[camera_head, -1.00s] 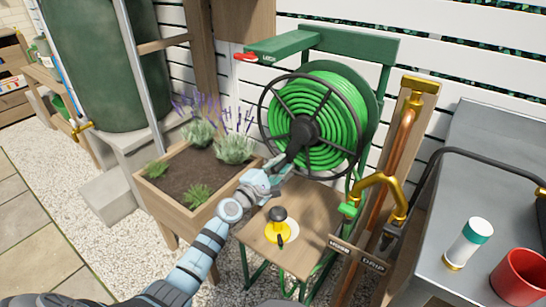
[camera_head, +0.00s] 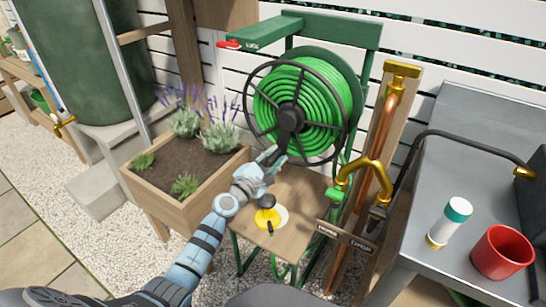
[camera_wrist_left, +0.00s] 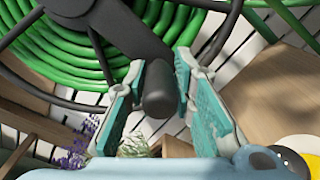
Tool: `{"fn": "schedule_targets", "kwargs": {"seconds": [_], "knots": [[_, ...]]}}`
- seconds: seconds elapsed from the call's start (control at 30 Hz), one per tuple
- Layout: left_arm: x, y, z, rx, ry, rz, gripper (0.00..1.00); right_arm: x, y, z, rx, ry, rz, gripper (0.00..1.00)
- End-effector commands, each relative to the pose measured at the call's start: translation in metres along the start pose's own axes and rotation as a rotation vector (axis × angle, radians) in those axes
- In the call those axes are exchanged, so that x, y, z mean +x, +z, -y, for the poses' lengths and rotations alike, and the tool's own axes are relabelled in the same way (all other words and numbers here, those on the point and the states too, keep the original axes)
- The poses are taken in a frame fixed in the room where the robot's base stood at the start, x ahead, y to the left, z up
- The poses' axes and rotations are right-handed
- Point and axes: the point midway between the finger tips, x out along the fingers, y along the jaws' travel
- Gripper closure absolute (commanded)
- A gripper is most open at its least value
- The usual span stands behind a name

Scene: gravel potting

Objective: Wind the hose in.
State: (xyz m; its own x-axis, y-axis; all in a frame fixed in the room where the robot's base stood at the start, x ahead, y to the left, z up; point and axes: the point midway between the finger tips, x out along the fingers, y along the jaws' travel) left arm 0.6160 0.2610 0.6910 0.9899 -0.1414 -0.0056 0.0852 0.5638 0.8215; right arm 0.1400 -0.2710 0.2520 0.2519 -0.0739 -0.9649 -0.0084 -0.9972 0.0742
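The green hose (camera_head: 325,100) lies in several coils on a reel (camera_head: 249,108) with a dark spoked rim, mounted on a green frame. Its crank arm points down from the hub, slightly left. My left gripper (camera_head: 270,157) is at the crank's lower end. In the left wrist view its teal-padded fingers (camera_wrist_left: 160,80) stand on both sides of the dark crank handle (camera_wrist_left: 158,98), close against it, with the hose coils (camera_wrist_left: 60,60) behind. A green length drops from the reel's right side toward the tap. My right gripper is not in view.
A small wooden table (camera_head: 300,205) with a yellow-and-black item (camera_head: 266,214) stands below the reel. A planter (camera_head: 160,198) is to the left. A copper pipe with a brass tap (camera_head: 370,172) and a grey bench (camera_head: 455,140) with a red mug (camera_head: 503,252) are right.

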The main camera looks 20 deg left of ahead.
Motion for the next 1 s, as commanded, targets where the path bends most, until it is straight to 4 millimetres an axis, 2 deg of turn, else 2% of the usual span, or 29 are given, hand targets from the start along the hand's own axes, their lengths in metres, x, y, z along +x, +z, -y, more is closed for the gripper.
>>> {"fn": "schedule_targets", "kwargs": {"seconds": [0.1, 0.37, 0.47, 0.57, 0.8, 0.9, 1.0], "knots": [[0.000, 0.000, 0.000, 0.000, 0.000, 0.000, 0.59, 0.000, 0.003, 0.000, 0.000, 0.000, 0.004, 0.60], [-0.001, 0.000, -0.001, 0.001, 0.001, -0.001, 0.59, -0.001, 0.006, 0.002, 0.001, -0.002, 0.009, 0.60], [-0.010, -0.002, 0.000, 0.002, 0.000, -0.002, 0.59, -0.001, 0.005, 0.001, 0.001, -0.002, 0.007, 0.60], [-0.032, -0.001, 0.000, 0.005, -0.001, -0.001, 0.59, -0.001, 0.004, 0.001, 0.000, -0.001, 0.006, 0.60], [-0.097, 0.000, 0.001, 0.006, -0.003, 0.000, 0.59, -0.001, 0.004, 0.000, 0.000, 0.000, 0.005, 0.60], [-0.113, -0.001, 0.000, 0.004, -0.001, -0.001, 0.59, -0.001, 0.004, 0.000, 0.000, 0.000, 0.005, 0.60], [-0.120, 0.000, 0.000, 0.003, 0.000, 0.000, 0.59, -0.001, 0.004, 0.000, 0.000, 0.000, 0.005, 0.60]]}}
